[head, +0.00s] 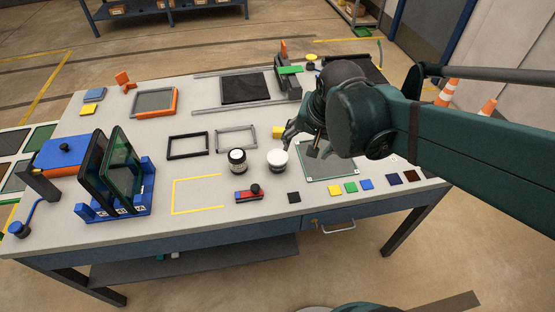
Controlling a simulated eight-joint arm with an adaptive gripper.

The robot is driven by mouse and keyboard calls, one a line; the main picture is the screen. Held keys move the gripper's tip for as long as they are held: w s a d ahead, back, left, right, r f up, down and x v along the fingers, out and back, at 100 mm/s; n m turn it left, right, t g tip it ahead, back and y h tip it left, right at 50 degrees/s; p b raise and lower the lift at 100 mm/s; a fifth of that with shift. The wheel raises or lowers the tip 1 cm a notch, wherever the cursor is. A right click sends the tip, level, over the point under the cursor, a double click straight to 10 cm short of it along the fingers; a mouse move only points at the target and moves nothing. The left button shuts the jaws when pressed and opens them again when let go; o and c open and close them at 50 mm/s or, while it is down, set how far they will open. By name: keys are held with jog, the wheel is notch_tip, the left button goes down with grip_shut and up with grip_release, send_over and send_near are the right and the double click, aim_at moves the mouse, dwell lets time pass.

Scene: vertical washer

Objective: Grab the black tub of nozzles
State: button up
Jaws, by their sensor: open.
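A small black tub (237,168) with a light band near its top stands upright on the grey-white worktable. What is inside it is too small to make out. A white-topped tub (277,162) stands just to its right, with a small gap between them. My gripper (301,145) is open, up and to the right of both tubs, closer to the white-topped one. Its fingers point down over the table and hold nothing I can see. My arm comes in from the right and hides part of the table behind it.
A red and blue tool (249,195) lies in front of the tubs, with a small black square (293,197) beside it. A blue rack (113,205) with upright panels stands left. The yellow-outlined area (200,195) is bare.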

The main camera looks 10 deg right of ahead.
jog(key=w+a+m+g+p, duration=0.1)
jog(key=w+m+p, duration=0.1)
jog(key=w, duration=0.1)
jog(key=m+g+p, duration=0.3)
jog(key=m+p, duration=0.1)
jog(key=m, duration=0.3)
send_over(278, 157)
jog(key=d, duration=0.1)
jog(key=f, duration=0.8)
jog(key=shift+s+f, duration=0.1)
jog(key=shift+s, duration=0.2)
jog(key=shift+w+a+f+m+p, duration=0.15)
jog(key=shift+w+f+p, duration=0.05)
jog(key=shift+f, duration=0.2)
jog(key=shift+w+a+f+m+p, duration=0.15)
jog(key=shift+f+p, duration=0.05)
jog(key=shift+f, duration=0.2)
jog(key=shift+f, duration=0.1)
jog(key=shift+f, duration=1.2)
jog(key=shift+f, duration=0.1)
jog(key=shift+a+f+b, duration=0.2)
jog(key=shift+f+b, duration=0.35)
jog(key=shift+f, duration=1.95)
jog(key=c, duration=0.9)
